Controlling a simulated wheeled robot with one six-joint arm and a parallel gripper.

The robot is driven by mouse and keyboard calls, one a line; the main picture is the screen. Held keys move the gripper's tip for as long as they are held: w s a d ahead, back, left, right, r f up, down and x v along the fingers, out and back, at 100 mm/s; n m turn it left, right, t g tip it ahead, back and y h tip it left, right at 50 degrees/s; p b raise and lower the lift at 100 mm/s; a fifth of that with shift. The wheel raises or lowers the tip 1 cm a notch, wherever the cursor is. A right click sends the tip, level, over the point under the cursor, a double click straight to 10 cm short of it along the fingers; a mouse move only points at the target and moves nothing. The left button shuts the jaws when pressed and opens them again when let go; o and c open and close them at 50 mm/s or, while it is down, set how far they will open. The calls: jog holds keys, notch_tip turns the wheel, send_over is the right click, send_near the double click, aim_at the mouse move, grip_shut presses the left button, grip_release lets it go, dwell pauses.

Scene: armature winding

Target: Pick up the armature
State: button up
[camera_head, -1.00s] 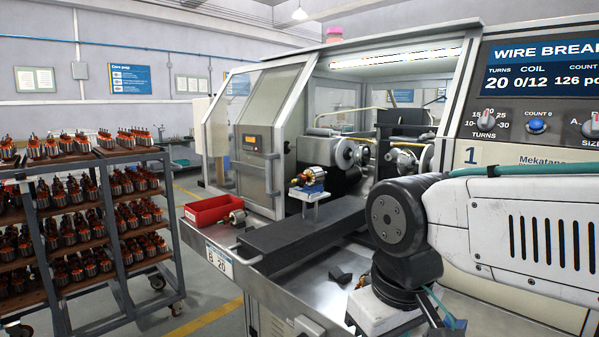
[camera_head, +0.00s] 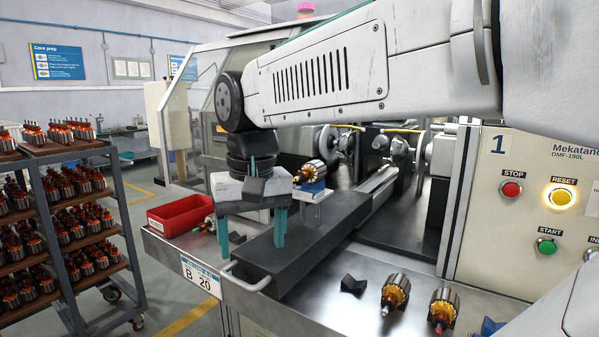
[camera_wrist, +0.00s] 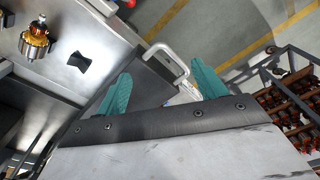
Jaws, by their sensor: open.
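Several armatures with copper windings are in view. One armature (camera_head: 313,171) lies on a blue cradle on a small stand, behind my gripper. Another armature (camera_head: 210,223) lies beside the red bin, partly hidden by a finger. Two more, a left armature (camera_head: 396,291) and a right armature (camera_head: 443,308), stand on the metal tray at the front right. One armature (camera_wrist: 37,42) shows upper left in the wrist view. My gripper (camera_head: 251,238) points down with teal fingers apart and empty, near the dark rail's front end. The fingers also show in the wrist view (camera_wrist: 162,72).
A red bin (camera_head: 178,213) sits on the tray's left. A dark rail (camera_head: 290,245) runs back toward the winding machine. A small black block (camera_head: 353,284) lies on the tray, with bare metal around it. A rack of armatures (camera_head: 70,220) stands left.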

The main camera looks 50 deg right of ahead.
jog(key=w+d+r+m, duration=0.5)
jog(key=d+r+m, duration=0.15)
jog(key=d, duration=0.35)
notch_tip(320, 180, up, 6)
jog(key=m+g, duration=0.1)
jog(key=m, duration=0.4)
send_over(312, 166)
jog(key=w, duration=0.1)
jog(key=shift+d+r, duration=0.1)
jog(key=shift+r, duration=0.1)
jog(key=shift+d+f, duration=0.15)
jog(key=shift+d, duration=0.15)
jog(key=f, duration=0.7)
jog(key=shift+s+d+f, duration=0.1)
jog(key=shift+s+d, duration=0.05)
jog(key=shift+s, duration=0.05)
jog(key=c, duration=1.3)
jog(key=shift+o, duration=0.2)
